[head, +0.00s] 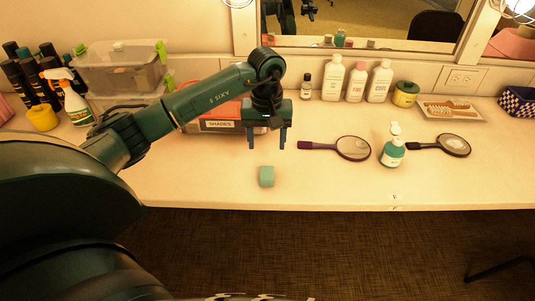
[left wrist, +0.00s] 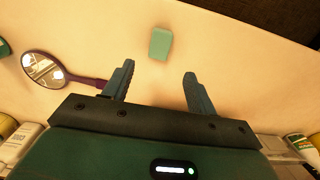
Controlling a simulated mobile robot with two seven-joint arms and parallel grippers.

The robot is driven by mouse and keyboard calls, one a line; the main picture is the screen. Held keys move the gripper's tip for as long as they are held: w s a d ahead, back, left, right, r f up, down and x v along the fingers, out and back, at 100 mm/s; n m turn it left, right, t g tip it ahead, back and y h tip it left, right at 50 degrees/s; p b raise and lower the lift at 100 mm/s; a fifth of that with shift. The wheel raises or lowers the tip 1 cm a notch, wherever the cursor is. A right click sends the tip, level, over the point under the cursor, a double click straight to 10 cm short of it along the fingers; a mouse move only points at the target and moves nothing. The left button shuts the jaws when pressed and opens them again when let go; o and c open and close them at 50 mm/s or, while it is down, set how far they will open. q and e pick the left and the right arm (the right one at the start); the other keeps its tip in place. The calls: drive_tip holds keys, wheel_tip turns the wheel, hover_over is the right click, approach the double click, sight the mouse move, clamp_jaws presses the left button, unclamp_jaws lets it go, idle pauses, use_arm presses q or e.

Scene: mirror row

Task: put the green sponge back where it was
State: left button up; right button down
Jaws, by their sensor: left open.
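The green sponge (head: 266,176) is a small pale green block lying on the counter (head: 220,188) near its front edge. It also shows in the left wrist view (left wrist: 160,43), beyond and between the fingertips, apart from them. My left gripper (head: 267,146) is open and empty above the counter, behind the sponge; its two fingers (left wrist: 158,75) are spread in the left wrist view. My right gripper does not show in either view.
A purple hand mirror (head: 352,148), a teal pump bottle (head: 393,152) and a black hand mirror (head: 453,145) lie or stand to the right. White bottles (head: 356,80) line the back. A box labelled SHADES (head: 212,128) sits left of the gripper. The counter around the sponge is clear.

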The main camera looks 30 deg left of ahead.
use_arm(q)
drive_tip(key=s+d+f+n+h, duration=0.1)
drive_tip(key=s+d+n+h, duration=0.15)
drive_tip(key=d, duration=0.45)
drive_tip(key=s+d+f+n+g+h, duration=0.1)
drive_tip(key=s+d+f+h, duration=0.1)
drive_tip(key=d+h, duration=0.35)
drive_tip(key=s+d+f+n+h, duration=0.1)
drive_tip(key=s+d+n+h, duration=0.15)
drive_tip(key=d, duration=0.55)
drive_tip(key=s+d+r+n+t+h, duration=0.3)
drive_tip(key=d+r+n+t+h, duration=0.5)
drive_tip(key=n, duration=1)
drive_tip(key=s+a+f+m+t+y+p, duration=0.1)
drive_tip(key=s+a+f+m+y, duration=0.2)
drive_tip(key=m, duration=0.8)
drive_tip(key=s+a+f+m+t+y+p, duration=0.1)
drive_tip(key=s+a+f+m+y, duration=0.2)
drive_tip(key=m, duration=0.8)
drive_tip(key=s+a+f+m+t+y+p, duration=0.1)
drive_tip(key=s+a+f+m+y+p, duration=0.1)
drive_tip(key=a+f+m+y, duration=0.4)
drive_tip(key=shift+s+a+f+m+t+y, duration=0.25)
drive_tip(key=shift+s+f+m+y, duration=0.45)
drive_tip(key=shift+f+m+y, duration=1.5)
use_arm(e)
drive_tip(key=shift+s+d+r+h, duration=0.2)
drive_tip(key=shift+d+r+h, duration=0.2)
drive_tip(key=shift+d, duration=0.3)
